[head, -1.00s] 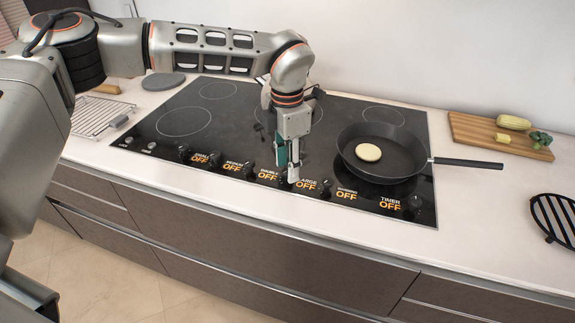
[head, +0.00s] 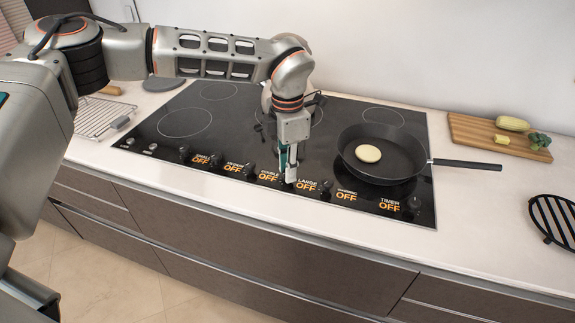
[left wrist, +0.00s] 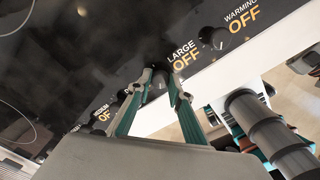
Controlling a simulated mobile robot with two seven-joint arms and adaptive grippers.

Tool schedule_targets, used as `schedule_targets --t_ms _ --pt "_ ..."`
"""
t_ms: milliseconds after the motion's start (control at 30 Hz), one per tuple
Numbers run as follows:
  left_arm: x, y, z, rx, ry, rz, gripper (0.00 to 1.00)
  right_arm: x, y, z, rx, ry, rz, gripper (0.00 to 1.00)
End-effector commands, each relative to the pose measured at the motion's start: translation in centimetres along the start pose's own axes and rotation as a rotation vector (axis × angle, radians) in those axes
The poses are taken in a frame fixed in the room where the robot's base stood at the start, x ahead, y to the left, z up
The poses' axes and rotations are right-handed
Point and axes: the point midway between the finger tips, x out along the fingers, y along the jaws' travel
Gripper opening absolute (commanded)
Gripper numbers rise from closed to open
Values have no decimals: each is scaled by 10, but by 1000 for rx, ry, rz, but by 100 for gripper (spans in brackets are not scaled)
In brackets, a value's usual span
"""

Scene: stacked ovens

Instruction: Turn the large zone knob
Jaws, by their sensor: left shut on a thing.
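The black glass cooktop (head: 230,120) has a row of knobs with orange OFF labels along its front edge. The LARGE label (head: 307,186) reads OFF; it also shows in the left wrist view (left wrist: 184,57). My left gripper (head: 287,177) points down at the front row. In the left wrist view my left gripper (left wrist: 160,81) is shut on the dark knob (left wrist: 158,79) just left of the LARGE label. The fingers hide much of this knob.
Other knobs stand close on both sides, such as the one by WARMING (head: 326,185) and the timer knob (head: 414,204). A frying pan (head: 400,160) sits on the right of the cooktop, its handle pointing right. A cutting board (head: 480,137) lies beyond.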

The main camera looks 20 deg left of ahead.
Motion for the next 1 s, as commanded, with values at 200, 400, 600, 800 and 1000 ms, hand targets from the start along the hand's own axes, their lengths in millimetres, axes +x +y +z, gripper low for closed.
schedule_targets --t_ms 200,400,600,800,1000 --pt "-3 0 0 152 0 0 0 -9 4 -19 -2 11 3 40" --pt "-4 0 0 339 0 0 0 -17 6 -34 -3 16 4 40" --pt "-3 0 0 529 1 -1 0 -24 8 -45 -3 17 4 40" --pt "-3 0 0 719 0 0 0 -31 9 -54 -5 15 5 40" --pt "-2 0 0 909 1 -1 0 -34 20 -40 -6 -24 23 40"
